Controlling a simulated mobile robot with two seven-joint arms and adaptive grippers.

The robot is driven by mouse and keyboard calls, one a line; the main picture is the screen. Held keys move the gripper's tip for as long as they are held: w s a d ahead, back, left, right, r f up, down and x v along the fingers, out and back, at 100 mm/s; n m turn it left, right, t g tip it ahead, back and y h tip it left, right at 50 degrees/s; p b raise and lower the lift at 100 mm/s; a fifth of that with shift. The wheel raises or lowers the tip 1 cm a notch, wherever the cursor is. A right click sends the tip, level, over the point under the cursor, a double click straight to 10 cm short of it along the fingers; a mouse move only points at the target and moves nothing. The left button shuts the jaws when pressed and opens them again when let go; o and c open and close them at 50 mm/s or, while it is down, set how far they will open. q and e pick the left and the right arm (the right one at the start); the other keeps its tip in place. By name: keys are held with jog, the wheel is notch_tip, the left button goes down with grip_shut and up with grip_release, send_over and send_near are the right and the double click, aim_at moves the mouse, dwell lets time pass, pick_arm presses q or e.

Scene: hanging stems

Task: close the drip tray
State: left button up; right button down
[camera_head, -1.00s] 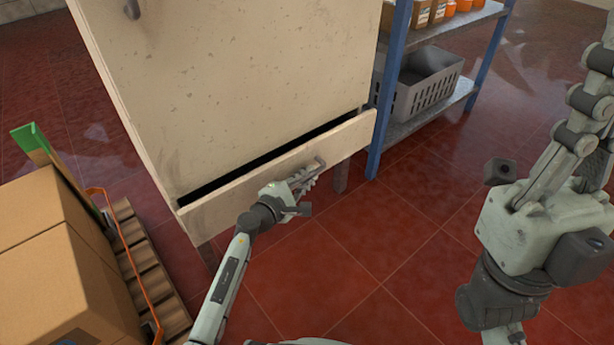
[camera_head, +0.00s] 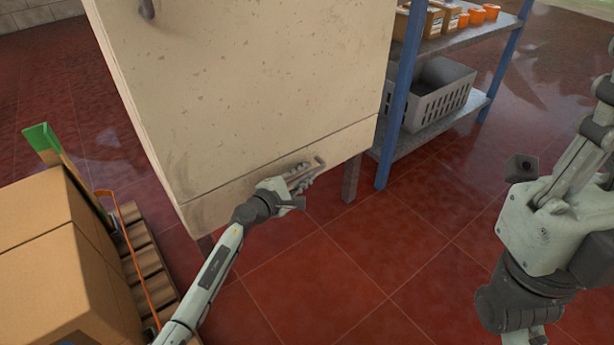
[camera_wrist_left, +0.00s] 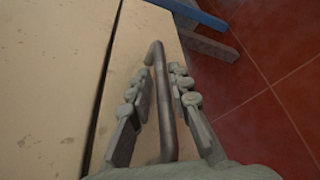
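The drip tray (camera_head: 235,196) is the shallow, drawer-like front at the bottom of the large beige cabinet (camera_head: 250,80). Its front sits against the cabinet, with only a thin seam along its top edge. A dark seam also shows in the left wrist view beside the tray front (camera_wrist_left: 125,60). My left gripper (camera_head: 312,172) is at the tray's bar handle (camera_wrist_left: 163,100). Its fingers lie on both sides of the bar, with a small gap on the right.
A blue-posted shelf (camera_head: 430,135) with a grey crate (camera_head: 440,103) and small orange pots stands right of the cabinet. Cardboard boxes (camera_head: 50,260) on a wooden pallet (camera_head: 150,275) stand at the left. The red tiled floor in front is clear.

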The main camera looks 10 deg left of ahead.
pick_arm(q)
jog(key=shift+o, duration=0.9)
jog(key=shift+d, duration=0.1)
jog(key=v, duration=1.2)
